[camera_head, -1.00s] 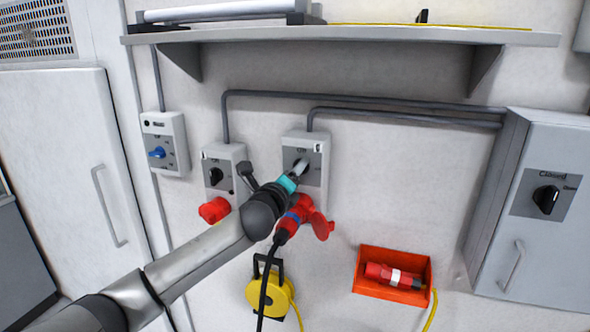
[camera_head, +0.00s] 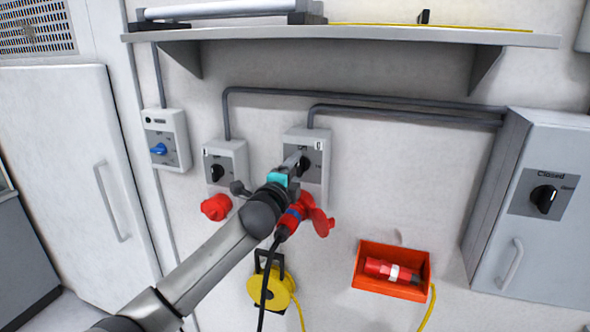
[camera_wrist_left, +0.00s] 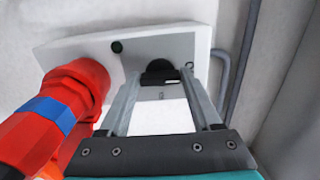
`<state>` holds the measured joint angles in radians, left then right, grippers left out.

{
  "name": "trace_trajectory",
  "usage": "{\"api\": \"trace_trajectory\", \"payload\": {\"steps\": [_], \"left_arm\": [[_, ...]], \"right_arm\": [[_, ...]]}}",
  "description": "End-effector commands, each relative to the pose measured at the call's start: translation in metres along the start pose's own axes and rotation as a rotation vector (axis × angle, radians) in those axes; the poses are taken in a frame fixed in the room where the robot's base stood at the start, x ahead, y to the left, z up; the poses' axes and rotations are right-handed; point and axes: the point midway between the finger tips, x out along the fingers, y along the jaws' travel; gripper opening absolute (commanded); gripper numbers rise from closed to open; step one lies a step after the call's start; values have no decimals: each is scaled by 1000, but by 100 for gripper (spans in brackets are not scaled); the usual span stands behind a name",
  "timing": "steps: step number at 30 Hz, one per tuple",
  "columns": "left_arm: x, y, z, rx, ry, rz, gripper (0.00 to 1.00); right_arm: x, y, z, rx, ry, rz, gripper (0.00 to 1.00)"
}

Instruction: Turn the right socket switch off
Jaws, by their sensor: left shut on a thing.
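The right socket box (camera_head: 316,186) is grey, with a dark switch panel and a black rotary knob (camera_head: 306,163). The knob also shows in the left wrist view (camera_wrist_left: 159,73) between the two fingers. My left gripper (camera_head: 294,160) is at this knob and shut on it, its fingers hiding part of it. The knob's exact angle is hard to read. A red plug with a blue band (camera_head: 291,217) and a black cable sits in the red socket below the box. It also shows in the left wrist view (camera_wrist_left: 45,120). My right gripper is not in view.
The left socket box (camera_head: 227,166) with its red socket cover (camera_head: 215,207) is close by. A blue-knob switch box (camera_head: 166,141) is farther left. A shelf (camera_head: 350,38) juts out above. A red-orange bin (camera_head: 372,287), yellow reel (camera_head: 280,291) and grey cabinet (camera_head: 540,240) are around.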

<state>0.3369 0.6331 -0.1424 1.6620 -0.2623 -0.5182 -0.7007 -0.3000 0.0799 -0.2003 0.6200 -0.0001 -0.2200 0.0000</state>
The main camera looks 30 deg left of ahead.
Motion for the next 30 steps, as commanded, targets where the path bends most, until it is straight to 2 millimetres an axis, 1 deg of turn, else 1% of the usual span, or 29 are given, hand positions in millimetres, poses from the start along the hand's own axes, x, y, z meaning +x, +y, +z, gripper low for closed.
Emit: {"api": "trace_trajectory", "payload": {"steps": [16, 17, 24, 30], "left_arm": [[0, 0, 0, -28, -1, 0, 9], [0, 0, 0, -28, -1, 0, 67], [0, 0, 0, -26, 0, 0, 94], [0, 0, 0, -24, 0, 0, 95]], "right_arm": [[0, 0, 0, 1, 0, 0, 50], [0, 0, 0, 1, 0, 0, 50], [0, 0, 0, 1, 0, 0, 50], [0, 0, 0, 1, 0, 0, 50]]}}
